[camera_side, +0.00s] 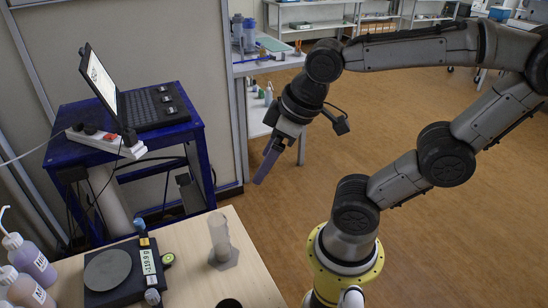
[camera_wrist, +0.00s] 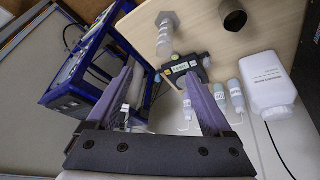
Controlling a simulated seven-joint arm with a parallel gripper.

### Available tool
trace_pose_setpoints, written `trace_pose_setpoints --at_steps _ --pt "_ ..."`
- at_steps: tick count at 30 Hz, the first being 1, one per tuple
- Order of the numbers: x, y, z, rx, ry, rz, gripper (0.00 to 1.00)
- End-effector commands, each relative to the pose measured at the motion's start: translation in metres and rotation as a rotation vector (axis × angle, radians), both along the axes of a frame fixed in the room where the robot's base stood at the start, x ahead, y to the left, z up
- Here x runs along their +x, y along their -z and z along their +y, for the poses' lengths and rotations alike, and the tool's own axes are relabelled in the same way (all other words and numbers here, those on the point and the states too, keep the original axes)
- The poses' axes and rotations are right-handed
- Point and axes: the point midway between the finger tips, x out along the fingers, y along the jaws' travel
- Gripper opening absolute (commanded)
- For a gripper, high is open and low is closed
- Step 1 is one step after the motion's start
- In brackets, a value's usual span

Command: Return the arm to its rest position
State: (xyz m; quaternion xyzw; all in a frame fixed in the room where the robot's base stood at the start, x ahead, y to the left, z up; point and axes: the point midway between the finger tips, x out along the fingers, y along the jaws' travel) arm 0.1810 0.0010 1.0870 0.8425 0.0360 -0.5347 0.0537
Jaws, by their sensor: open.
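My gripper (camera_side: 268,163) is held up in the air at the end of my arm, pointing down, above the floor between the blue stand and the wooden table. In the wrist view its two purple fingers (camera_wrist: 165,92) are apart with nothing held between them. The wrist view looks past the fingers onto the table, so the gripper is clear of everything on it.
The wooden table (camera_side: 252,287) bears a scale (camera_side: 112,272), a clear cylinder (camera_side: 221,240), a dark cup (camera_wrist: 232,14) and wash bottles (camera_side: 30,257). A blue stand (camera_side: 190,134) holds a laptop (camera_side: 150,107) and power strip (camera_side: 108,143). Open floor (camera_side: 420,235) lies right.

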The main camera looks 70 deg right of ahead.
Motion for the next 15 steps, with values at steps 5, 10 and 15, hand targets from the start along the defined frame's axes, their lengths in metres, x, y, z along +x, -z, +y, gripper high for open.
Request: trace_pose_setpoints --at_steps 5,10,15 --pt "-0.0161 -0.0044 -0.0014 0.051 0.109 -0.05 0.85" --pt "-0.0172 -0.0043 -0.0015 0.057 0.122 -0.052 0.85" --pt "-0.0169 -0.0044 -0.0015 0.056 0.119 -0.052 0.85"
